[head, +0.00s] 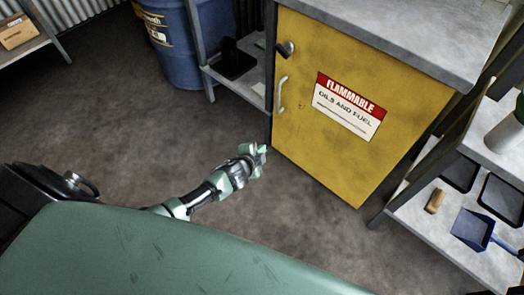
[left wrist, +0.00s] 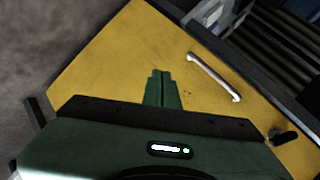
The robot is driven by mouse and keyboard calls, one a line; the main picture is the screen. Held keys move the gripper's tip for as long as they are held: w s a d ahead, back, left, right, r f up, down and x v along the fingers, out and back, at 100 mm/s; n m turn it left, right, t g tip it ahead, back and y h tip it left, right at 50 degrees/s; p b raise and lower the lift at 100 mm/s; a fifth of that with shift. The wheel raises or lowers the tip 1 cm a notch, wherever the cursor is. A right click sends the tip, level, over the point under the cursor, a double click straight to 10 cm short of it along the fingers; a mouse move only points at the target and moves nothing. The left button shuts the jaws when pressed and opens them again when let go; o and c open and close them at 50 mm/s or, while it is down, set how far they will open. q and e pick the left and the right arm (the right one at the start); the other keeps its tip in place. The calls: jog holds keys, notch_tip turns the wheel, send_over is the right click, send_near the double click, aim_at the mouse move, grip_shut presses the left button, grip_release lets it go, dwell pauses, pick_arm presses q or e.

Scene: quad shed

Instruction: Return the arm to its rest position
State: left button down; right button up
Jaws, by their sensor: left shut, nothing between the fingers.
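My left gripper (head: 256,152) is held out over the floor in the head view, just left of the yellow cabinet's lower front. In the left wrist view its green fingers (left wrist: 162,80) are together with nothing between them. The yellow flammables cabinet (head: 350,125) has its door shut, with a red and white label (head: 347,106). Its pale handle (head: 282,94) is apart from my gripper in the head view; the handle (left wrist: 214,77) also shows right of the fingers in the left wrist view. My right gripper is not in view.
A blue drum (head: 190,45) stands at the back. A metal shelf (head: 237,78) adjoins the cabinet's left side. A right-hand shelf (head: 455,240) holds a blue dustpan (head: 472,228), a brush (head: 435,201) and trays. The concrete floor (head: 110,115) at left is clear.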

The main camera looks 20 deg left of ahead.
pick_arm(q)
jog(key=shift+s+f, duration=0.25)
jog(key=shift+f, duration=0.05)
dwell(0.4)
